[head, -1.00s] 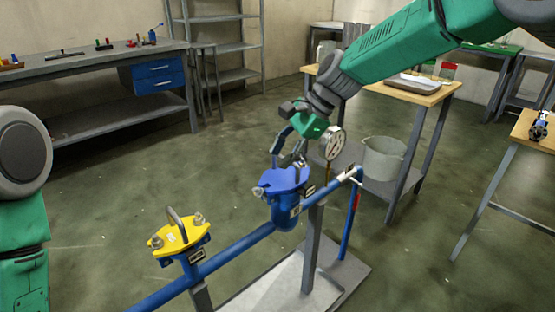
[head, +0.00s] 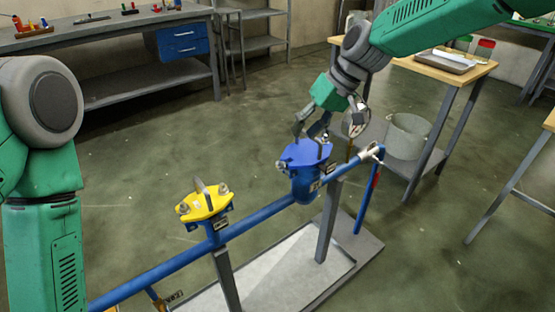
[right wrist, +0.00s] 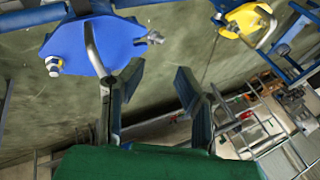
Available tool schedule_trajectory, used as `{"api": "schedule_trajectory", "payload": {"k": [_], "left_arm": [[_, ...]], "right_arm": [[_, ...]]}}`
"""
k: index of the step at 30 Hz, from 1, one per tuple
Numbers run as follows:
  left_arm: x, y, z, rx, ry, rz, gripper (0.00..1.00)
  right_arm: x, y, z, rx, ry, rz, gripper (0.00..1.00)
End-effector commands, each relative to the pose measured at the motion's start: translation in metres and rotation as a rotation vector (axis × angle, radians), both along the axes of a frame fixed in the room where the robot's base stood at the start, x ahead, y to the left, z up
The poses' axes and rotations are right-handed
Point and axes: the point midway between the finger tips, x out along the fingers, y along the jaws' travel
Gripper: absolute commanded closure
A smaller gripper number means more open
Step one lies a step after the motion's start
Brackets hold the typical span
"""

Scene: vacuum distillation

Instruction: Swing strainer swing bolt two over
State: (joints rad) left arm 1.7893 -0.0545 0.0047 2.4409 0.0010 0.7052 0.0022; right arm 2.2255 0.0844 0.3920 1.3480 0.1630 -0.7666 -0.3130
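The blue strainer cover (head: 304,155) sits on its body on the blue pipe. In the right wrist view the cover (right wrist: 95,40) has a bent metal handle (right wrist: 97,55), a bolt with a nut (right wrist: 53,66) at its left end and a bolt with a wing-shaped nut (right wrist: 154,38) at its right end. My right gripper (head: 309,130) is just above the cover. Its two fingers (right wrist: 152,100) are apart with nothing between them; the handle passes beside the left finger. My left arm shows at the left, its gripper out of view.
A yellow strainer cover (head: 204,204) with a handle stands on the same pipe (head: 262,216), left of the blue one. A grey bucket (head: 407,137) stands behind on a low shelf.

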Motion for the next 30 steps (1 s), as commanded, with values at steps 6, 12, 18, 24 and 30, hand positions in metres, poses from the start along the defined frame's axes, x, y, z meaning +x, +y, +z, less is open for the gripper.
{"api": "schedule_trajectory", "payload": {"k": [6,12,18,24,30], "left_arm": [[0.0,0.0,0.011,0.0,0.0,0.0,0.71],[0.0,0.0,0.019,0.0,0.0,0.0,0.71],[0.0,0.0,0.025,0.0,0.0,0.0,0.71],[0.0,0.0,0.027,0.0,0.0,0.0,0.71],[0.0,0.0,0.024,0.0,0.0,0.0,0.71]], "right_arm": [[-0.001,0.001,0.006,-0.057,-0.24,0.44,0.71],[-0.002,0.002,0.01,-0.11,-0.455,0.849,0.71],[-0.002,0.004,0.014,-0.156,-0.633,1.189,0.71],[-0.002,0.004,0.014,-0.178,-0.714,1.351,0.71],[-0.001,0.011,-0.002,-0.18,-0.721,1.371,0.71]]}}
